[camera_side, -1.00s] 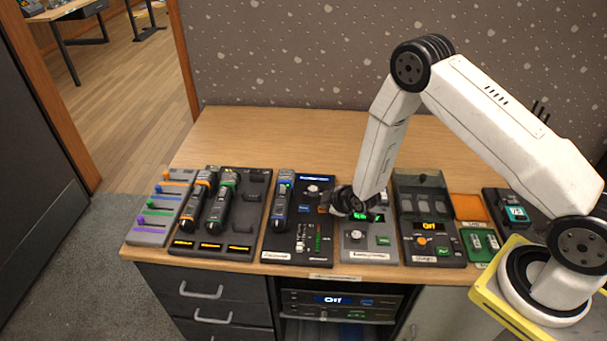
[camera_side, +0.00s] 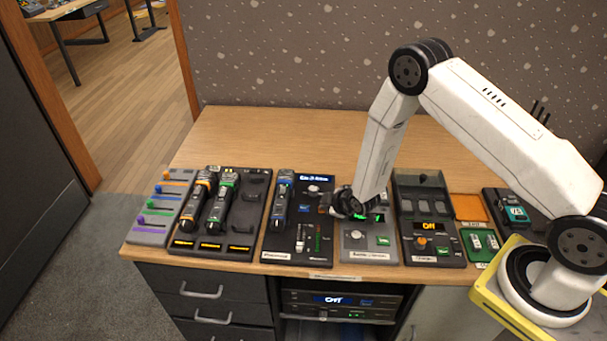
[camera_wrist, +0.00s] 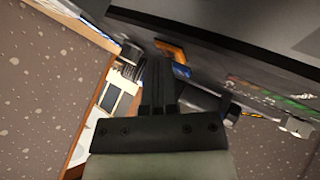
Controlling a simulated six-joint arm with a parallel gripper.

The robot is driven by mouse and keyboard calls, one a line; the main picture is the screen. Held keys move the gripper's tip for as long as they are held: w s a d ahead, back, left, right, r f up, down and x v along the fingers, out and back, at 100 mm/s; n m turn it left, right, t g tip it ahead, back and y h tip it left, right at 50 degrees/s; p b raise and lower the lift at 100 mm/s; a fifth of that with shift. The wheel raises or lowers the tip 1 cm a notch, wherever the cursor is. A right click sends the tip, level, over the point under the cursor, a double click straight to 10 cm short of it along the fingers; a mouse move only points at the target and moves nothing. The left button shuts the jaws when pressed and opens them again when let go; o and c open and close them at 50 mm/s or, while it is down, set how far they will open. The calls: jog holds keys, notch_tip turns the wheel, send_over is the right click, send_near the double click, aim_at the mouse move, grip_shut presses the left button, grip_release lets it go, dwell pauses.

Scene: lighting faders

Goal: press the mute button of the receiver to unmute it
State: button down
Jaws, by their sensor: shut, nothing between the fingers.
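My gripper (camera_side: 327,204) is shut and empty. It is low over the right edge of a black panel, beside a grey box with a green display. The black panel (camera_side: 297,251) looks like the receiver; its label is too small to read for sure. It has a lit blue display (camera_side: 314,178), a knob, a slider and a green level meter. I cannot tell for sure which control is the mute button. In the wrist view my shut fingers (camera_wrist: 158,65) point at a dark surface near an orange part (camera_wrist: 170,49) and a blue part (camera_wrist: 182,70).
A blue-banded handheld microphone (camera_side: 282,205) lies along the panel's left side. The grey box (camera_side: 354,251) and a dark unit with an orange knob (camera_side: 435,256) stand to the right. A microphone tray (camera_side: 245,225) is further left. The desk behind (camera_side: 270,135) is clear.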

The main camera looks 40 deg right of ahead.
jog(key=shift+r, duration=0.75)
dwell(0.3)
jog(key=shift+r, duration=2.5)
jog(key=shift+r, duration=0.1)
jog(key=s+r+m+g, duration=0.3)
jog(key=s+r+m, duration=0.1)
jog(key=s+r, duration=0.4)
jog(key=s+a+r+m+g, duration=0.1)
jog(key=s+r+m+g, duration=0.2)
jog(key=s+r, duration=0.5)
jog(key=s+m, duration=0.1)
jog(key=s, duration=0.3)
jog(key=shift+s+a+r+g, duration=0.2)
jog(key=shift+s+a+g, duration=0.05)
jog(key=shift+s+g, duration=0.1)
